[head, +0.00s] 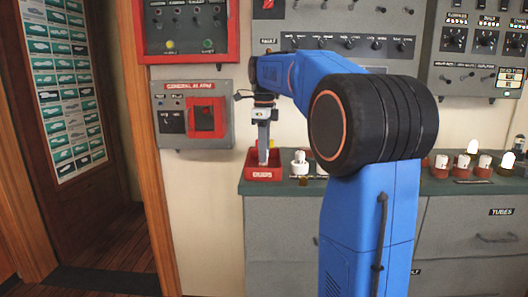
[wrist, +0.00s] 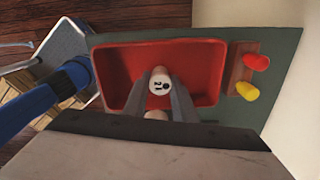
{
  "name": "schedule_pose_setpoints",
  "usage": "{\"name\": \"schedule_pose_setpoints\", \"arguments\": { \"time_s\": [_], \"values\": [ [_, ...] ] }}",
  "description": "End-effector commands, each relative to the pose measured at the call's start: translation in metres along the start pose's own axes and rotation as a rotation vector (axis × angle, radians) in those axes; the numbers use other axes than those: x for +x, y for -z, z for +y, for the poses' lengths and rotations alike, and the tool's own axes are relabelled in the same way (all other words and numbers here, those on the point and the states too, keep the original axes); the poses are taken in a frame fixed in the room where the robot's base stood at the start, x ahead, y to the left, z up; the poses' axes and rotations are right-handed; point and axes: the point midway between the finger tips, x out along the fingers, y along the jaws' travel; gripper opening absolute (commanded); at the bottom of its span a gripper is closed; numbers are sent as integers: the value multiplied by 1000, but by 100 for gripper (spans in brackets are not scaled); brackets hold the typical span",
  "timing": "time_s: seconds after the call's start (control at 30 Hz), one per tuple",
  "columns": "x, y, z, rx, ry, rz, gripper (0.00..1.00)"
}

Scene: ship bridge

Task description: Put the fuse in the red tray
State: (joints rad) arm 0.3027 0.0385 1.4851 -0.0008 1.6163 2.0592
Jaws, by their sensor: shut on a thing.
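The red tray (head: 264,174) sits at the left end of the grey-green counter, with a lettered label on its front. My gripper (head: 263,157) points straight down, with its fingertips at the tray's opening. In the wrist view the red tray (wrist: 117,62) spreads beneath my gripper (wrist: 160,88). The two fingers are shut on the fuse (wrist: 160,84), whose round white end with black markings shows between them, inside the tray's outline. I cannot tell whether the fuse touches the tray floor. In the head view the fuse is not clearly visible.
A brown holder with a red peg (wrist: 256,62) and a yellow peg (wrist: 246,91) stands close beside the tray. White fittings (head: 300,163) stand to its right on the counter. The general alarm panel (head: 192,114) is on the wall at left. A grey container (wrist: 64,44) lies beyond the counter edge.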

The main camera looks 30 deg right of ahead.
Motion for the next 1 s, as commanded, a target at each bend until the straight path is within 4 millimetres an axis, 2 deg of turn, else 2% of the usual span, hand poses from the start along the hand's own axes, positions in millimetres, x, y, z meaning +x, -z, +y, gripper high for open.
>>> {"name": "schedule_pose_setpoints", "arguments": {
  "time_s": [0.27,0.3,0.37,0.77,0.87,1.0],
  "values": [
    [2,0,0,0,0,0,2],
    [2,0,0,0,0,0,29],
    [2,0,0,0,0,0,43],
    [-3,0,0,0,1,-1,43],
    [-14,0,-1,0,2,-1,43],
    [-39,0,-1,0,3,-2,43]
  ]
}}
